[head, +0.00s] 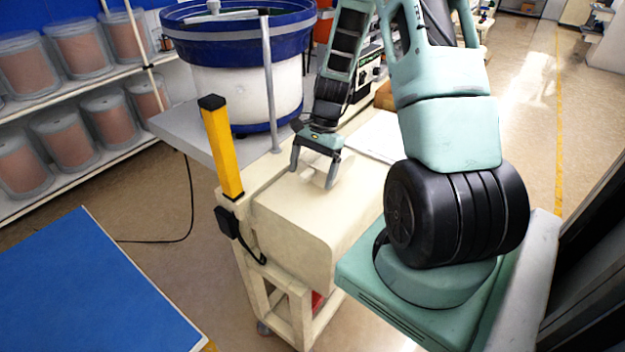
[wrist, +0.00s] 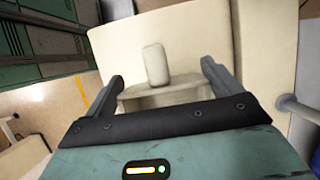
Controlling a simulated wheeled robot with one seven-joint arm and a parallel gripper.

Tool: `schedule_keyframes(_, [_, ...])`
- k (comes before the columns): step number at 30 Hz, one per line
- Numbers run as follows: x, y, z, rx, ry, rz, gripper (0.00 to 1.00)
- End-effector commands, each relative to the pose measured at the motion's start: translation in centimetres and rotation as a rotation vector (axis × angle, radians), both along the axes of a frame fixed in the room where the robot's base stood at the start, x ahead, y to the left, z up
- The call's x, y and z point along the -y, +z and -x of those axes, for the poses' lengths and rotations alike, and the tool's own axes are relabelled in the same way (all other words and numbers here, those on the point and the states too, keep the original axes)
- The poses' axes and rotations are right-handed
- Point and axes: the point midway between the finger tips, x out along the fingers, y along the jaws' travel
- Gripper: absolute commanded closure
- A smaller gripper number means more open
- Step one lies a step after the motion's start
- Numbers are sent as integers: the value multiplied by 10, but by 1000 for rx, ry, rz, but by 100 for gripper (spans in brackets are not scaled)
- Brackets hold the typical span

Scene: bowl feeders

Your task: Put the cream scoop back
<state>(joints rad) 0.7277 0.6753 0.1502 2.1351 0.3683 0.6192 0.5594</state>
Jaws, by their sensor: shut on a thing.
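The cream scoop (wrist: 157,96) is between my gripper's two fingers in the wrist view. Its wide part spans from finger to finger, and its stubby grip (wrist: 155,64) points away from the palm. My gripper (head: 311,177) is shut on the scoop and points down over the cream cart top (head: 298,222) in the head view. The scoop shows there only as a small pale shape (head: 318,172) between the fingers. I cannot tell whether it touches the surface below.
A blue-rimmed bowl feeder (head: 245,85) stands behind, to the left of my gripper. A yellow post (head: 221,148) rises at the cart's left corner, and a grey pole (head: 270,85) stands near the feeder. A blue table (head: 95,285) is at lower left. Shelves of tubs (head: 60,135) stand far left.

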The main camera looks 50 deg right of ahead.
Motion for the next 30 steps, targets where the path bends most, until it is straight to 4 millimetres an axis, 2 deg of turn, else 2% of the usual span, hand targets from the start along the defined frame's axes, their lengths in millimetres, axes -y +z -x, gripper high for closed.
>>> schedule_keyframes(9, [0, -36, 1, -3, -1, -2, 33])
schedule_keyframes(23, [0, -46, 0, -1, 0, 0, 33])
schedule_keyframes(24, [0, -45, 0, -1, 0, 0, 1])
schedule_keyframes(30, [0, -44, 0, -1, 0, 0, 0])
